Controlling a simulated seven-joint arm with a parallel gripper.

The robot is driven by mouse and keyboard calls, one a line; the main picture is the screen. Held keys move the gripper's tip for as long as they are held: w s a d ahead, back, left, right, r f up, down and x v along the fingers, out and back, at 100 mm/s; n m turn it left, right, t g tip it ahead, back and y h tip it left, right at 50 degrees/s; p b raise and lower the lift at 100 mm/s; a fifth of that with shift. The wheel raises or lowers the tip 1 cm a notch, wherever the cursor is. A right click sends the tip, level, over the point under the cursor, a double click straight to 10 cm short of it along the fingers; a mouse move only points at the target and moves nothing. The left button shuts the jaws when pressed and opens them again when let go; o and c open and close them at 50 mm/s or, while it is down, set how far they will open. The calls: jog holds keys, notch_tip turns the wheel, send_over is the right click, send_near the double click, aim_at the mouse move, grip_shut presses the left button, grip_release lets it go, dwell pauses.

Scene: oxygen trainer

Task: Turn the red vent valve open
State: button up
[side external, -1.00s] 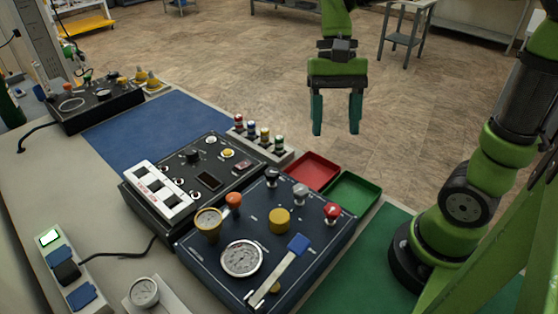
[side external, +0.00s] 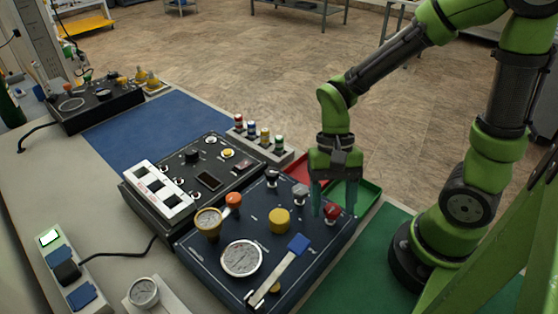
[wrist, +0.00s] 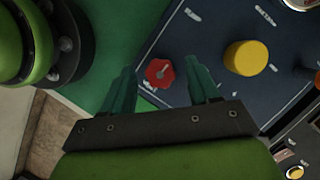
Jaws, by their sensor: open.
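The red vent valve (side external: 332,211) is a small red knob near the right corner of the dark blue panel (side external: 225,277). In the wrist view the red knob (wrist: 159,72) has a pale pointer mark and shows between the tips of my two green fingers. My gripper (side external: 333,207) points down over that corner of the panel, with its fingers apart on either side of the knob. In the wrist view my gripper (wrist: 162,80) is open, and I see no finger touching the knob. How far the fingertips are above the panel is hard to tell.
Green mat (side external: 345,275) is clear.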

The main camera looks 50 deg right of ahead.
jog(key=shift+c, duration=0.2)
jog(key=c, duration=1)
jog(key=n+h, duration=0.1)
jog(key=n, duration=0.2)
jog(key=n+g+h, duration=0.1)
jog(key=n, duration=0.1)
jog(key=shift+w+a+n, duration=0.15)
jog(key=shift+n, duration=0.25)
jog(key=n+h, duration=0.1)
jog(key=n, duration=0.2)
jog(key=n+h, duration=0.1)
jog(key=n, duration=0.2)
jog(key=shift+a, duration=0.15)
jog(key=n+h, duration=0.1)
jog(key=n, duration=0.2)
jog(key=n+t+h, duration=0.1)
jog(key=n, duration=0.2)
jog(key=shift+a+n, duration=0.15)
jog(key=shift+n, duration=0.15)
jog(key=n+t, duration=0.1)
jog(key=n, duration=0.1)
jog(key=n+t+h, duration=0.1)
jog(key=n, duration=0.2)
jog(key=shift+s, duration=0.2)
jog(key=shift+a+n, duration=0.1)
jog(key=shift+n, duration=0.3)
